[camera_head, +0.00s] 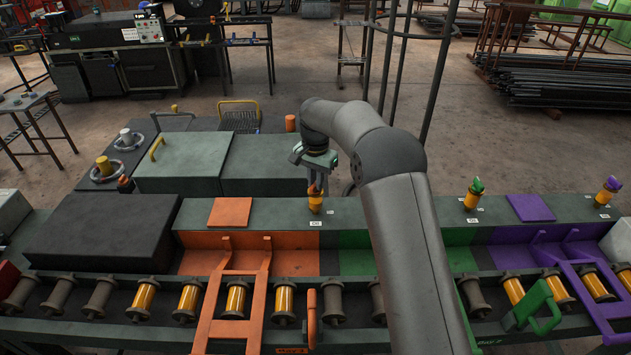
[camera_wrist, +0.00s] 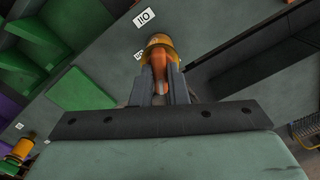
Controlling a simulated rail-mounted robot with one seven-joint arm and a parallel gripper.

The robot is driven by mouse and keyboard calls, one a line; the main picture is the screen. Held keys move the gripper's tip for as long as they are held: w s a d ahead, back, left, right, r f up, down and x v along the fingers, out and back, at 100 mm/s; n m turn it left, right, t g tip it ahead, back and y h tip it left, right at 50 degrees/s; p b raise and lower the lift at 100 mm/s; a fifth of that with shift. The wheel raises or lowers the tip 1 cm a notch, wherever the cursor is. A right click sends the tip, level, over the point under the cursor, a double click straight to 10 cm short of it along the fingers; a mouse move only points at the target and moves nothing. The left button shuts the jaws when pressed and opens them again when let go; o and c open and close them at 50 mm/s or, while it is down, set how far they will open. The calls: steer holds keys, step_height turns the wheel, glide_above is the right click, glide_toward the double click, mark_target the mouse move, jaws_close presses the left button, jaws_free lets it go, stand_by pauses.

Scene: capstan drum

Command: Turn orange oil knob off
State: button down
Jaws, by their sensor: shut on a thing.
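The orange oil knob (camera_wrist: 159,71) sits on top of a yellow cylinder (camera_head: 315,204) on the dark green machine top, behind the orange bay. In the wrist view my gripper (camera_wrist: 159,88) has one finger on each side of the knob and is shut on it. In the head view my gripper (camera_head: 316,180) comes down from above onto the knob and hides most of it. A small white oil label (camera_head: 315,223) is on the surface in front of the cylinder. The knob's exact turn angle is hard to tell.
A green knob (camera_head: 476,186) and a purple knob (camera_head: 611,184) stand on similar yellow cylinders to the right. An orange square plate (camera_head: 230,212) lies left of the gripper. An orange frame (camera_head: 235,290) and upright orange handle (camera_head: 311,318) stand in front, by the rollers.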

steer(key=n, duration=0.5)
steer(key=shift+r+n, duration=0.1)
steer(key=shift+n, duration=0.3)
stand_by(0.4)
steer(key=c, duration=1.4)
jaws_free()
steer(key=shift+c, duration=0.2)
step_height(320, 180, up, 17)
steer(key=shift+r+b, duration=0.2)
steer(key=shift+b, duration=0.15)
